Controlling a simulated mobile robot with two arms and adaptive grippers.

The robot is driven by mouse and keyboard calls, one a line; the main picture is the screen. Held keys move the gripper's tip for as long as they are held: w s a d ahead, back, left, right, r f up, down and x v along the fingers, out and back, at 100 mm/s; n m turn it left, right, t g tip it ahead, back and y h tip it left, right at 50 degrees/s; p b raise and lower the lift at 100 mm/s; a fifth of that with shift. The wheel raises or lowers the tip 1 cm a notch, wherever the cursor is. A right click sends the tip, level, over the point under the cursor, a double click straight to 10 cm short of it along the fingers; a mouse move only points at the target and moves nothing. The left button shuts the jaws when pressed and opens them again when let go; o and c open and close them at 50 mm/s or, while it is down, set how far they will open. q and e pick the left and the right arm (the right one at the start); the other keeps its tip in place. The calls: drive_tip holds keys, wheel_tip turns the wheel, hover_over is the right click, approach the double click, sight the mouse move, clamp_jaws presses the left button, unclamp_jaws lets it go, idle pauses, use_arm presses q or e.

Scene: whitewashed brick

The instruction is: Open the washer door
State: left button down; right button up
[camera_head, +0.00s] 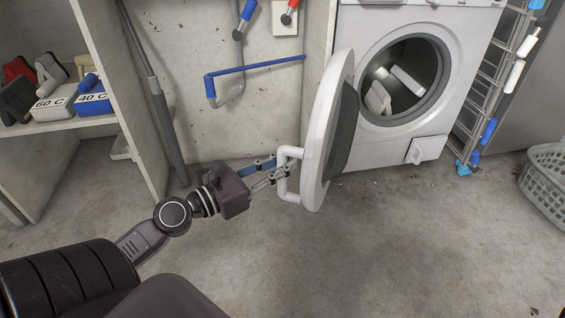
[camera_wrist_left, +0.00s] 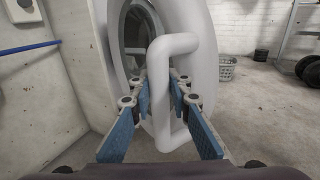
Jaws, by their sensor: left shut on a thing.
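The white washer (camera_head: 418,60) stands at the back, right of the centre of the head view. Its round door (camera_head: 319,130) stands swung wide open to the left, seen nearly edge-on. The drum opening (camera_head: 404,78) is uncovered, with pale items inside. The door's white bar handle (camera_head: 287,172) sticks out from its outer face. My left gripper (camera_head: 277,173) is shut on this handle. In the left wrist view, the handle (camera_wrist_left: 161,85) passes between the blue-padded fingers (camera_wrist_left: 160,100), in front of the door (camera_wrist_left: 200,45). My right gripper is in neither view.
A shelf (camera_head: 75,122) with labelled boxes stands at the left. A blue rail (camera_head: 255,67) and pipe run along the wall behind the door. A metal rack (camera_head: 500,75) and grey laundry basket (camera_head: 547,180) are at the right. The floor in front is clear.

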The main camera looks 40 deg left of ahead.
use_arm(q)
drive_tip(key=shift+a+f, duration=0.1)
drive_tip(key=shift+f, duration=0.05)
drive_tip(key=c, duration=1.9)
unclamp_jaws()
drive_tip(key=shift+s, duration=0.1)
drive_tip(key=v, duration=1.2)
